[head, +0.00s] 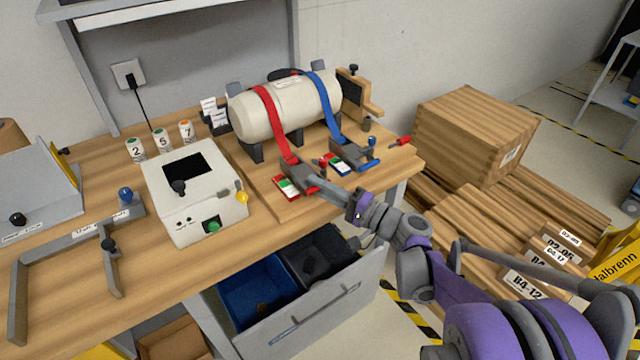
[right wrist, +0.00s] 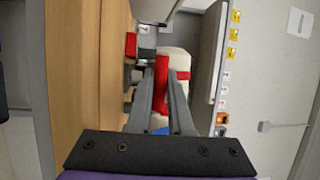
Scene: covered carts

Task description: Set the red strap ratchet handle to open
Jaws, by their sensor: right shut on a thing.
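The red strap (head: 274,118) runs over a cream tank (head: 292,105) on the workbench and down its front to a grey ratchet (head: 291,166). A red, white and green indicator plate (head: 285,188) lies beside this ratchet. My right gripper (head: 306,179) reaches in from the lower right and is shut on the red strap ratchet handle. In the right wrist view red shows between the fingers (right wrist: 158,75). The fingers and arm hide much of the ratchet, so the exact handle angle cannot be told. My left gripper is not in view.
A blue strap (head: 324,95) with its own ratchet (head: 351,153) is close on the right. A white box device (head: 192,190) stands to the left. An open drawer (head: 330,315) juts out below the bench front. A wooden crate (head: 478,130) is on the right.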

